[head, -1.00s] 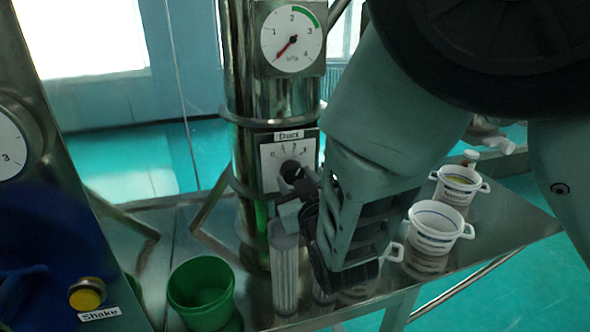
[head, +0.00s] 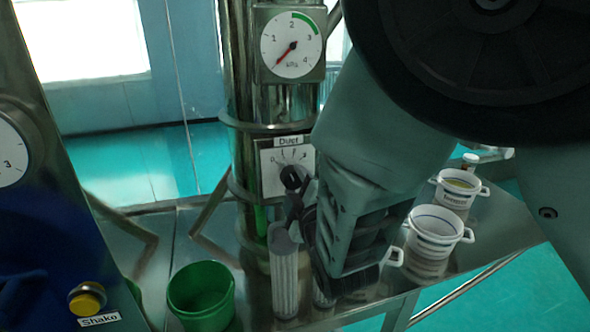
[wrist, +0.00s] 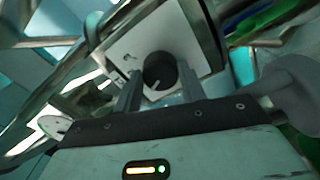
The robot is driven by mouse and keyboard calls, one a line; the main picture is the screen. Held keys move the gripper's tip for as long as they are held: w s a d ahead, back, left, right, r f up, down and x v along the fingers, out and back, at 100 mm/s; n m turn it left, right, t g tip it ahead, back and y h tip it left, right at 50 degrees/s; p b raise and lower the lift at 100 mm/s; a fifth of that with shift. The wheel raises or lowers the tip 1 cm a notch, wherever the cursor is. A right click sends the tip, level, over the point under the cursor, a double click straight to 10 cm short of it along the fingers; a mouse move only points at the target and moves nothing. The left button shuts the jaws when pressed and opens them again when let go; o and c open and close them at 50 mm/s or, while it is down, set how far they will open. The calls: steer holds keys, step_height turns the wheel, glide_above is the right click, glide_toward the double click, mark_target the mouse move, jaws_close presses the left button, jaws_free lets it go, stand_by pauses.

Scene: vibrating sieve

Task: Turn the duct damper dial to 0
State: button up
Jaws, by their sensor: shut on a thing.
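The duct damper dial (head: 292,177) is a dark round knob on a white plate (head: 269,184) labelled "Duct", fixed to the steel duct. A 0 shows at the left of its printed scale. In the wrist view the knob (wrist: 159,71) sits between the two fingers of my gripper (wrist: 160,84), with a small white mark on its lower rim. My gripper (head: 298,188) is shut on the dial in the head view. The knob's exact setting is too small to read in the head view.
A pressure gauge (head: 291,42) is above the plate. A yellow Shake button (head: 86,299) is at the left.

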steer(key=shift+n+p, duration=0.6)
steer(key=shift+n, duration=1.4)
steer(key=o, duration=1)
steer(key=shift+s, duration=0.1)
